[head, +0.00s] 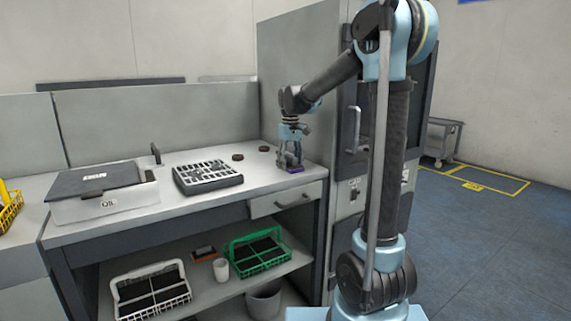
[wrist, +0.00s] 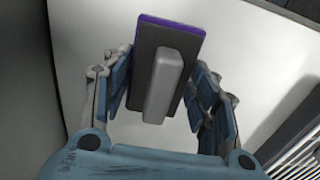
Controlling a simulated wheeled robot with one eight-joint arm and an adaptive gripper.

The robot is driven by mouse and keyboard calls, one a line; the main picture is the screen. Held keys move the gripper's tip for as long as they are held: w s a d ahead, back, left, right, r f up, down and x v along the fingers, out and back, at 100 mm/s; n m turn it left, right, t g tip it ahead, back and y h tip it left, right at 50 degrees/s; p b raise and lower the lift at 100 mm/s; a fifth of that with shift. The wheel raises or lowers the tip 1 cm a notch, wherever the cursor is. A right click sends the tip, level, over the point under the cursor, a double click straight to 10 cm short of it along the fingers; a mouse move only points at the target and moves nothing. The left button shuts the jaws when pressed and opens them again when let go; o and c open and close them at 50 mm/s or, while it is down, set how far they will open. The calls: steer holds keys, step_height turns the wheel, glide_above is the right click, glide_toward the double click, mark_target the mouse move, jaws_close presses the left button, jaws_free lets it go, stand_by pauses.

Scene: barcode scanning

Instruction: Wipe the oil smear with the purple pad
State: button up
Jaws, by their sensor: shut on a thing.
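The purple pad (head: 295,170) is at the right end of the counter, under my gripper (head: 290,160). In the wrist view the pad (wrist: 148,65) shows a dark back, a purple rim and a grey block handle. My gripper (wrist: 160,88) has its fingers on either side of the pad and is shut on it. The pad is at or just above the pale counter surface; I cannot tell if it touches. No oil smear can be made out in either view; the pad and fingers hide part of the counter.
Two small dark round pieces (head: 238,157) lie left of my gripper. A keypad-like tray (head: 207,177) and a grey lidded box (head: 100,192) stand farther left. A tall cabinet wall (head: 300,75) rises behind. Green (head: 258,252) and white (head: 151,290) baskets sit on the shelf below.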

mark_target(291, 156)
steer(key=shift+s+d, duration=0.25)
steer(key=shift+d, duration=0.1)
step_height(291, 156, up, 3)
steer(key=shift+w+f, duration=0.1)
steer(key=shift+f, duration=0.05)
steer(key=shift+a+r, duration=0.15)
steer(key=shift+r, duration=2.65)
